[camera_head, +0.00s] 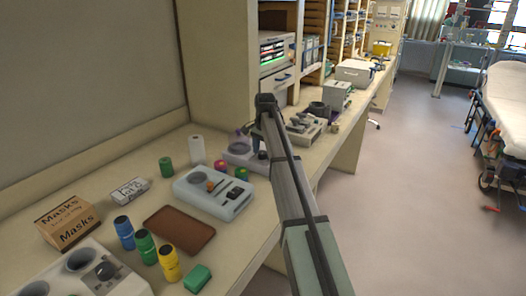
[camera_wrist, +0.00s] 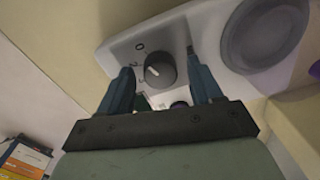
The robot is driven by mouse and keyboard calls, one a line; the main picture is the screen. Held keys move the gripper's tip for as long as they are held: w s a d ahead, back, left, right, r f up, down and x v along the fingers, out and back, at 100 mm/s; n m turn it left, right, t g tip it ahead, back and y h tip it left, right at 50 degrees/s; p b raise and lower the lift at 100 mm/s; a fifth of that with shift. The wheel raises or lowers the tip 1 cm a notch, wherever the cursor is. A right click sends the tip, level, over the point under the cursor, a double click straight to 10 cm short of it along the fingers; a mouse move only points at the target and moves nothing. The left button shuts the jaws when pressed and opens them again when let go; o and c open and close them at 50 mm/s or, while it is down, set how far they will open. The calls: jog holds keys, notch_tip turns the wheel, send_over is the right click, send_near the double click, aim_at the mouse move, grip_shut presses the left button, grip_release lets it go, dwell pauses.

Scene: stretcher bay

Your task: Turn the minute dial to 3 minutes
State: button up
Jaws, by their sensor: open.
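The minute dial (camera_wrist: 160,70) is a dark round knob with a light pointer line, on the pale face of a device (camera_wrist: 209,28). A 0 is printed above left of the dial and smaller marks sit to its left, too blurred to read surely. The pointer leans to the upper left. My gripper (camera_wrist: 162,76) is open, with one finger on each side of the dial; I cannot tell whether either touches it. In the head view my gripper (camera_head: 258,138) is over the pale device (camera_head: 238,158) at the bench's right edge, partly hiding it.
A large grey disc (camera_wrist: 265,35) sits right of the dial. On the bench, a pale blue device (camera_head: 222,207), a brown tray (camera_head: 180,229), coloured bottles (camera_head: 146,248) and a masks box (camera_head: 68,222) stand nearer. More equipment (camera_head: 305,128) lies beyond my arm.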

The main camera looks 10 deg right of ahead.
jog(key=shift+c, duration=0.4)
jog(key=c, duration=1)
jog(key=shift+n, duration=0.4)
jog(key=n, duration=0.3)
jog(key=shift+n, duration=0.4)
jog(key=n, duration=0.4)
jog(key=shift+w+n, duration=0.1)
jog(key=shift+n, duration=0.2)
jog(key=n, duration=0.4)
jog(key=shift+g, duration=0.4)
jog(key=shift+n, duration=2.2)
